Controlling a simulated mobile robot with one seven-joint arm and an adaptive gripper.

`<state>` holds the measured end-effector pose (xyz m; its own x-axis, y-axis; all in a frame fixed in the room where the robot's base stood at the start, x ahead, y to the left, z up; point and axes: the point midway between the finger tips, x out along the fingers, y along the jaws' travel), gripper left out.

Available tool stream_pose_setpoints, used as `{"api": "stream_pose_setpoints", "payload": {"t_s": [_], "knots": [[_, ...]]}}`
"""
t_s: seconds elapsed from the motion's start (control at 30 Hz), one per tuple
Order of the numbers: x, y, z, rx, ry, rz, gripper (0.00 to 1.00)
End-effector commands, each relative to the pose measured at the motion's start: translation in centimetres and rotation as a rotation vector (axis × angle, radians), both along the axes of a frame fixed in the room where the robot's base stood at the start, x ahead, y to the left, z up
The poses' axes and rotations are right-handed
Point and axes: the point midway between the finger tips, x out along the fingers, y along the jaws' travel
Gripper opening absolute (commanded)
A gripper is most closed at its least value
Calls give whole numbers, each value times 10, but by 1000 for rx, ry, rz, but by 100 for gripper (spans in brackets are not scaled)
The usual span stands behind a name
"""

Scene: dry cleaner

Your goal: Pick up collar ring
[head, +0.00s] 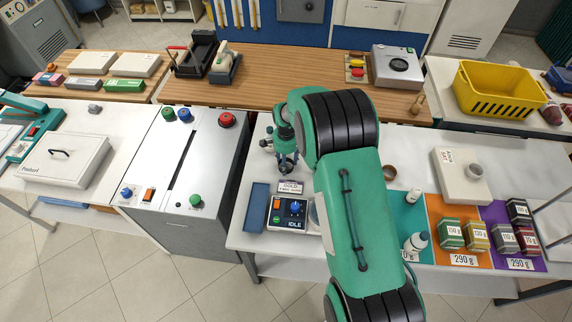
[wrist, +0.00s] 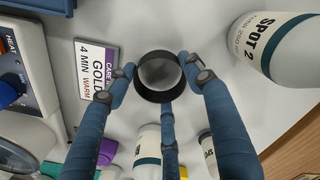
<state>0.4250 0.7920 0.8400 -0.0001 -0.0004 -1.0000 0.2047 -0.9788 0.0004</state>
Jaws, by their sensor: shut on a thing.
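The collar ring (wrist: 158,77) is a dark, short round band with a grey inside, in the middle of the wrist view. My gripper (wrist: 160,82) has its blue fingers closed around it, touching it at the left, right and lower side. A care card (wrist: 97,68) reading GOLD lies left of the ring. In the head view my gripper (head: 287,165) is over the white counter just behind the card (head: 290,187); I cannot make out the ring there. Whether the ring is clear of the counter is hard to tell.
A SPOT 2 bottle (wrist: 280,48) stands close at right in the wrist view. The control box (head: 288,212) is in front of the card. A brown ring (head: 390,172), bottles (head: 415,243) and weight tins (head: 450,234) are to the right. My arm hides the middle counter.

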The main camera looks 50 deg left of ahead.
Motion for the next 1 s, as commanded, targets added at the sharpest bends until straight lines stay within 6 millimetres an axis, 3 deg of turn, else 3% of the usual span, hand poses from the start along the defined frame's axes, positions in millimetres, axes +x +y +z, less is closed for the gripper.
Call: {"api": "stream_pose_setpoints", "payload": {"t_s": [0.63,1.0], "knots": [[0,1,80,1,-1,0,42],[0,0,95,0,0,0,42]]}}
